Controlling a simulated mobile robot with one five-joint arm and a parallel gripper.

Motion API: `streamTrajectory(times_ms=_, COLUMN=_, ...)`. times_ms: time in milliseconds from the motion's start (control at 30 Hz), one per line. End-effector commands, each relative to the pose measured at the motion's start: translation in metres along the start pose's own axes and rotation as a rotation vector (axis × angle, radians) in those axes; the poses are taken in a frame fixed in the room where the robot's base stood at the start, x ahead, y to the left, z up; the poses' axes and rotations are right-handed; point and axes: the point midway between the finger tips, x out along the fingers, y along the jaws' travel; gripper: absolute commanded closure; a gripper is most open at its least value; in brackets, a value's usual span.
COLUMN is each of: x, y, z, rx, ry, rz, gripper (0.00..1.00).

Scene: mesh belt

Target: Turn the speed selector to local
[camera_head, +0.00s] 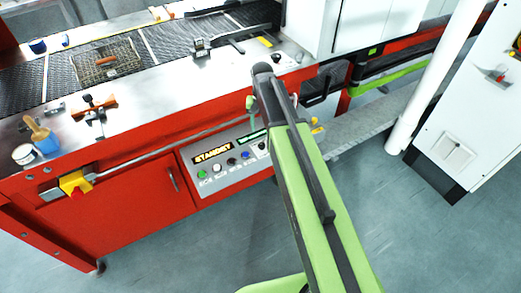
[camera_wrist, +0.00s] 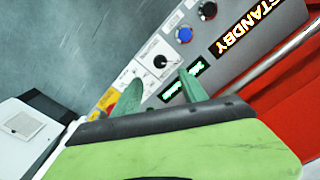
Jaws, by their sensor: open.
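In the wrist view, the speed selector (camera_wrist: 160,61) is a small black rotary knob on a white square plate, set in the grey control panel. Its pointer direction and small labels are too fine to read. My gripper (camera_wrist: 158,86) is open, with its two green fingers apart. The knob appears just beyond the gap between them, and nothing shows between the fingers.
The panel carries a lit STANDBY display (camera_wrist: 240,28), a green-lit display (camera_wrist: 182,80), a blue button (camera_wrist: 184,34) and a black one (camera_wrist: 208,10). Grey floor is clear in front.

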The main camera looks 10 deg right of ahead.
Motion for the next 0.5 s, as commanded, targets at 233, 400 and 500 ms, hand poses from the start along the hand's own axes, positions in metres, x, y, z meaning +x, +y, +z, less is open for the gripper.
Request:
streamTrajectory(times_ms=233, x=0.064, y=-0.001, z=0.000, rx=-0.001, ry=0.000, rz=0.000, gripper=0.50)
streamTrajectory(times_ms=400, x=0.095, y=-0.001, z=0.000, rx=-0.001, ry=0.000, rz=0.000, gripper=0.50)
streamTrajectory(times_ms=500, x=0.102, y=-0.001, z=0.000, rx=-0.001, ry=0.000, rz=0.000, gripper=0.50)
